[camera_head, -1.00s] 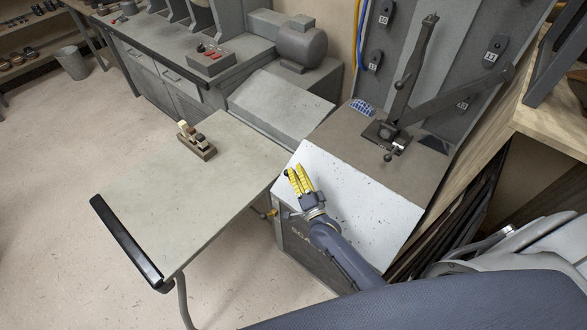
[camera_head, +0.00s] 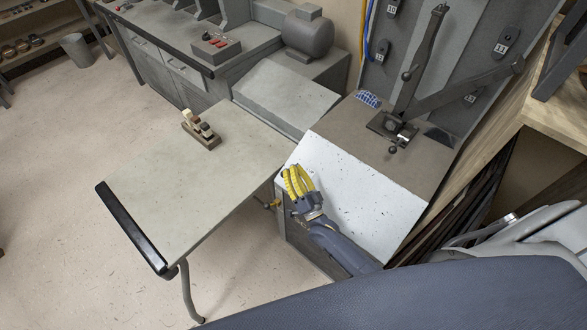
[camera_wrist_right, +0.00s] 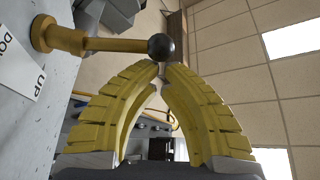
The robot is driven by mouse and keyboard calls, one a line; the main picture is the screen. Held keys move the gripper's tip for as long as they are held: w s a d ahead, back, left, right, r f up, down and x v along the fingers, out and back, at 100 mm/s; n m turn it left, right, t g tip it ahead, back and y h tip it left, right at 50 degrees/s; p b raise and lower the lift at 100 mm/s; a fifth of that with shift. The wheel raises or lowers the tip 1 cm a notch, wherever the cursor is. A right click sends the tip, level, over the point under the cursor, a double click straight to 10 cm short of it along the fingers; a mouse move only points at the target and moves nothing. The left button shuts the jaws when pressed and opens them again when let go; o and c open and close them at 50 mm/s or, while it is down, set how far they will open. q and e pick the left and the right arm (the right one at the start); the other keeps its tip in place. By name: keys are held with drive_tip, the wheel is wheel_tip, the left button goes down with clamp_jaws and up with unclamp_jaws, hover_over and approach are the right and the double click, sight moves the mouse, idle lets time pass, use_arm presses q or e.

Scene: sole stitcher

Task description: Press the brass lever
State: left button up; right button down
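The brass lever (camera_wrist_right: 105,44) runs across the upper left of the right wrist view. It has a round brass base on a grey panel and a dark ball knob (camera_wrist_right: 161,47) at its free end. In the head view a small part of the lever (camera_head: 270,204) shows at the left side of the white-topped machine. My right gripper (camera_wrist_right: 161,68) has yellow fingers bowed, tips together, with nothing visible between them. The knob appears right at the tips; I cannot tell whether they touch. In the head view the right gripper (camera_head: 291,172) is over the machine's left edge. My left gripper is out of view.
A white label (camera_wrist_right: 20,66) with "UP" and part of another word is beside the lever. A grey table (camera_head: 190,180) with a small wooden block of switches (camera_head: 201,131) stands left of the machine. A tall lever press (camera_head: 410,90) rises behind the white slope (camera_head: 365,200).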

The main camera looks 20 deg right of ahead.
idle(0.5)
drive_tip(key=s+d, duration=0.4)
drive_tip(key=s, duration=0.4)
drive_tip(key=shift+s+f, duration=0.3)
drive_tip(key=shift+f, duration=0.15)
idle(0.3)
